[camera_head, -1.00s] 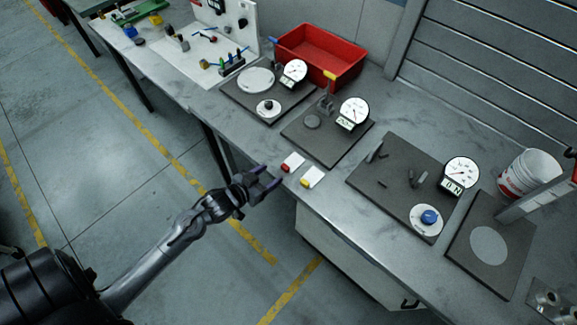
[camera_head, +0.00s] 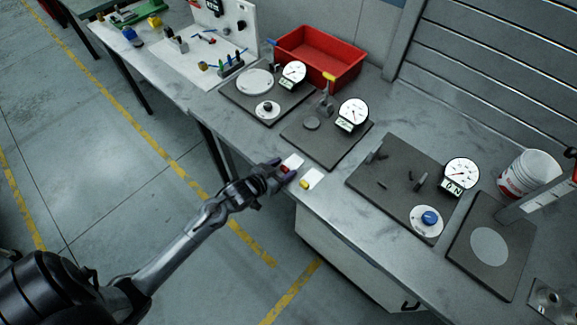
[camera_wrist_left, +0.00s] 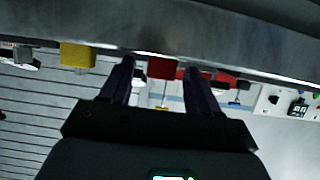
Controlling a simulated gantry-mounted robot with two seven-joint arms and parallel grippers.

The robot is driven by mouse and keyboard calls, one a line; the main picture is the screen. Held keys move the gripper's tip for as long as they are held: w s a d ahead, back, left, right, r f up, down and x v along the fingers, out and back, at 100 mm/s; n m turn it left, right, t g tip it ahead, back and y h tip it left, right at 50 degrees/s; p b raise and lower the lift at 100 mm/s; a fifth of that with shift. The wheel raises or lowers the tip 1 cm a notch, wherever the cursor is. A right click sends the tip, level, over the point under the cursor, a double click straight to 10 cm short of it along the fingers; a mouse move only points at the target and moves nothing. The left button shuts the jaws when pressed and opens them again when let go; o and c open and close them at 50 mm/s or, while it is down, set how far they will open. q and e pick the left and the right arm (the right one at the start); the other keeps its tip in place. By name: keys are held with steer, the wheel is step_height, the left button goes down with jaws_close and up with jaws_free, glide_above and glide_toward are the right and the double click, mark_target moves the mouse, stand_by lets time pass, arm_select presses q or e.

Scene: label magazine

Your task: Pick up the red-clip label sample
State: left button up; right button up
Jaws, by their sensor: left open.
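The red-clip label sample is a small white card with a red clip (camera_head: 285,168) at the bench's front edge; its white part (camera_head: 294,160) shows just beyond. My left gripper (camera_head: 283,172) is open at the red clip in the head view. In the left wrist view the red clip (camera_wrist_left: 162,68) lies between the two fingertips (camera_wrist_left: 160,72), with gaps at the sides. A second white card with a yellow clip (camera_head: 305,184) lies just to the right; its yellow clip also shows in the left wrist view (camera_wrist_left: 77,56). My right gripper is not in view.
Dark plates with dial gauges stand behind on the bench, one being the near middle plate (camera_head: 318,146). A red bin (camera_head: 318,58) stands at the back, and a white bucket (camera_head: 526,174) at the right. The bench's front edge is free of other objects here.

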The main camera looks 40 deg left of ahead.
arm_select(q)
steer(key=c, duration=1.1)
